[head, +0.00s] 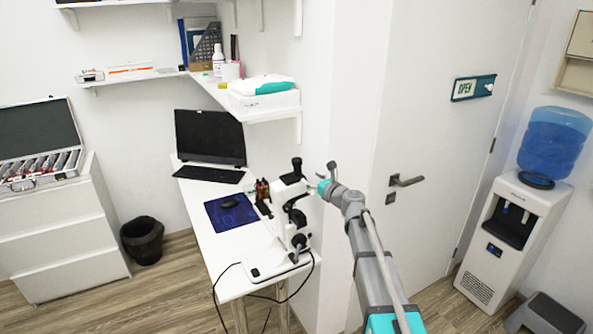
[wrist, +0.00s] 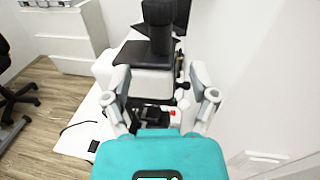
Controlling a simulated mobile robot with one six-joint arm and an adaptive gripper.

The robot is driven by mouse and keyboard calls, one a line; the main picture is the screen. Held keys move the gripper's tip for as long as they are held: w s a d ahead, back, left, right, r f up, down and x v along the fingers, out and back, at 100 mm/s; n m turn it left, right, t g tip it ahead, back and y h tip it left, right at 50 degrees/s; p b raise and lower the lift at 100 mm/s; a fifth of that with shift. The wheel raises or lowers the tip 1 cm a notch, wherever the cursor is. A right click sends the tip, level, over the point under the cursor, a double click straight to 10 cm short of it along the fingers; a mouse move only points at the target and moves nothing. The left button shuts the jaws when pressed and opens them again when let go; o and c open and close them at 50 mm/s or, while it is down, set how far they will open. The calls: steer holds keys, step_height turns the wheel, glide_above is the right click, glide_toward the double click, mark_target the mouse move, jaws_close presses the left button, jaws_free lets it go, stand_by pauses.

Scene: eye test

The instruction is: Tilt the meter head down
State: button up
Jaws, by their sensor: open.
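The meter (head: 287,192) is a white and black instrument on the white desk in the head view. Its head has a black upright eyepiece at the top, and a black knob shows low on its side. In the wrist view the black eyepiece and the dark-topped head (wrist: 143,56) stand ahead of my gripper, at the top centre. My gripper (wrist: 160,74) is open, with one finger on each side of the picture and nothing held between them. In the head view it is just right of the meter head. Whether a finger touches the head I cannot tell.
The desk (head: 225,250) also bears a monitor (head: 210,137), a keyboard (head: 208,174) and a mouse on a blue mat (head: 229,213). A white wall and a door (head: 425,120) stand close on the right. A black cable hangs off the desk's front. A shelf (head: 225,97) is above.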

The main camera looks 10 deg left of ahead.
mark_target(300, 170)
steer(key=x, duration=0.8)
steer(key=shift+a, duration=0.15)
